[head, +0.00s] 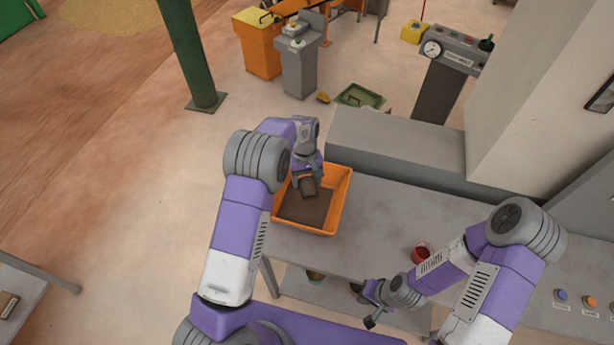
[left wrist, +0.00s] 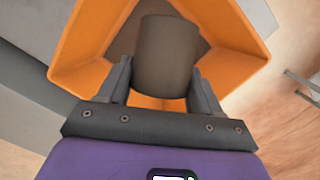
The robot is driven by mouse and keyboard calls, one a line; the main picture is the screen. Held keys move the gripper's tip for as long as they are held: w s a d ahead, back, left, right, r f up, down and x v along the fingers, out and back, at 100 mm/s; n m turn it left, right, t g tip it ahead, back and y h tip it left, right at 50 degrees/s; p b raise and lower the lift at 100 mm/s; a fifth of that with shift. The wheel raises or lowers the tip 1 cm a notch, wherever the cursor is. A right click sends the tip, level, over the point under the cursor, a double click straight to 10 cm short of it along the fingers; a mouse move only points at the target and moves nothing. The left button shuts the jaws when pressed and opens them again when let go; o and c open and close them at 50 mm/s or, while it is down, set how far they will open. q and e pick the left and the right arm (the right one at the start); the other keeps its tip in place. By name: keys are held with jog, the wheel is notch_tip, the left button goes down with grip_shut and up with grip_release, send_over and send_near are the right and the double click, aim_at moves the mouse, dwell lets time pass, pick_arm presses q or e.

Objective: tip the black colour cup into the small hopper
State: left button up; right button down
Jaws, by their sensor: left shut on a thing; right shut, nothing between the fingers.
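My left gripper (left wrist: 158,85) is shut on the black colour cup (left wrist: 167,55), a dark grey-brown cylinder in the left wrist view. In the head view the cup (head: 309,187) is tilted over the small hopper (head: 342,204), an orange open box on the grey table. Dark material (head: 305,210) covers the hopper's bottom. I cannot see into the cup's mouth. My right gripper (head: 371,316) is shut and empty, low near the table's front edge, well apart from the hopper.
A red cup (head: 422,252) stands on the grey table (head: 378,229) to the right of the hopper. A raised grey block (head: 395,150) runs behind the hopper. Coloured buttons (head: 588,303) are at the right. The table between hopper and red cup is clear.

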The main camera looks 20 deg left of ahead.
pick_arm(q)
jog(key=shift+w+a+f+g+h, duration=0.2)
jog(key=shift+f+g+h, duration=0.1)
jog(key=shift+g, duration=0.3)
jog(key=shift+w+f+g+h, duration=0.15)
jog(key=shift+f+g+h, duration=0.2)
jog(key=shift+g, duration=0.35)
jog(key=shift+w+g+h+b, duration=0.15)
jog(key=shift+g+h+b, duration=0.1)
jog(key=shift+g+b, duration=0.3)
jog(key=shift+a, duration=0.1)
